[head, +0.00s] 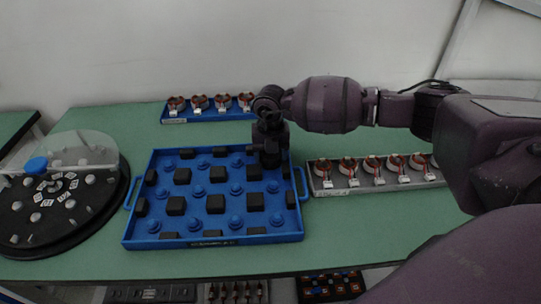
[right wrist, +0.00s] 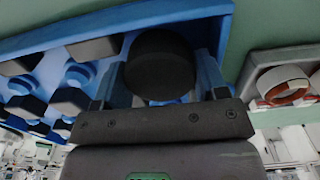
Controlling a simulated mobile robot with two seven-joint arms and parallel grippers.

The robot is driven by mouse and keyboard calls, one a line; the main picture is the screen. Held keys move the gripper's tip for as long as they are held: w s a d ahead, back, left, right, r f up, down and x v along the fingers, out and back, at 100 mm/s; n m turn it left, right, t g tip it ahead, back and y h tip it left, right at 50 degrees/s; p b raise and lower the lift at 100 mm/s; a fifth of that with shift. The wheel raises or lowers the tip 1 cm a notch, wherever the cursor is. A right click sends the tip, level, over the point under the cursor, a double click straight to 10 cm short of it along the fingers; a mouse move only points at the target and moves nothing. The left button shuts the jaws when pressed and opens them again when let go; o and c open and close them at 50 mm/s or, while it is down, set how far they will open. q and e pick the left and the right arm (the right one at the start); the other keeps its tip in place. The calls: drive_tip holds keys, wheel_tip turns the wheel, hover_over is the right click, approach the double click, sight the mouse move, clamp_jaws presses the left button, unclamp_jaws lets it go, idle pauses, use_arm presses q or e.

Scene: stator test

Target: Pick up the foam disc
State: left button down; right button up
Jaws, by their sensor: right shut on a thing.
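The foam disc (right wrist: 160,65) is a black round piece in the right wrist view, between the two fingers of my right gripper (right wrist: 158,82). The gripper is shut on it. In the head view my right gripper (head: 269,158) points down at the back right part of the blue tray (head: 132,236); the disc cannot be made out there. I cannot tell whether the disc still touches the tray. My left gripper is not in view.
The blue tray holds several black blocks (head: 176,206) and blue pegs (head: 236,221). A grey tray of wound stators (head: 348,167) stands close on the right, a blue stator tray (head: 180,117) behind. A round fixture with a clear cover (head: 80,150) is left. Green table shows between.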

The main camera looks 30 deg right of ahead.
drive_tip(key=shift+r, duration=0.35)
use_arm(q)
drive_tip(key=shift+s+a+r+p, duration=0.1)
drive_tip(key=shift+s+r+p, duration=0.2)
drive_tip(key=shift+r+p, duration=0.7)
use_arm(e)
wheel_tip(320, 180, up, 19)
drive_tip(key=shift+r, duration=0.15)
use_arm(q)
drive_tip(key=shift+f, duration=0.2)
